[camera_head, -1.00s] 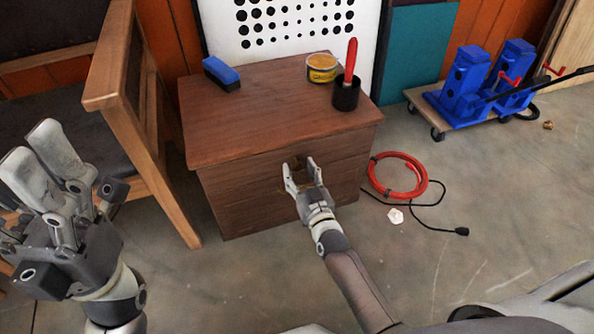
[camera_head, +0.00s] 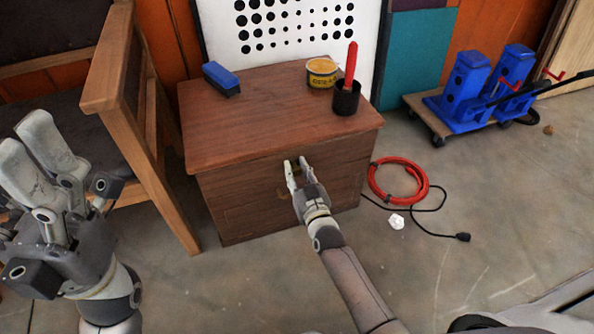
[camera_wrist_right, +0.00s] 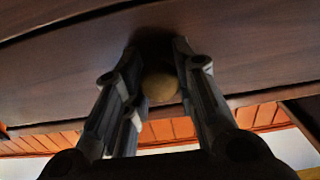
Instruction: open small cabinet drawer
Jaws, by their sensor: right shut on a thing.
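The small brown wooden cabinet (camera_head: 225,205) stands in the middle of the head view. My right gripper (camera_head: 298,165) is at its upper front, with the fingers closed around the drawer knob. In the right wrist view, the round brass-coloured knob (camera_wrist_right: 160,86) shows between the two dark fingers, against the wooden drawer front (camera_wrist_right: 60,80). The drawer looks flush with the cabinet front; a small gap cannot be ruled out. My left gripper (camera_head: 40,150) is at the left of the head view, away from the cabinet, with its fingers raised; their gap is hard to judge.
On the cabinet top are a blue brush (camera_head: 222,78), a yellow tin (camera_head: 321,73) and a black cup (camera_head: 346,98) with a red handle. A wooden chair (camera_head: 135,120) stands close at left. A red hose (camera_head: 398,181) and black cable lie on the floor at right.

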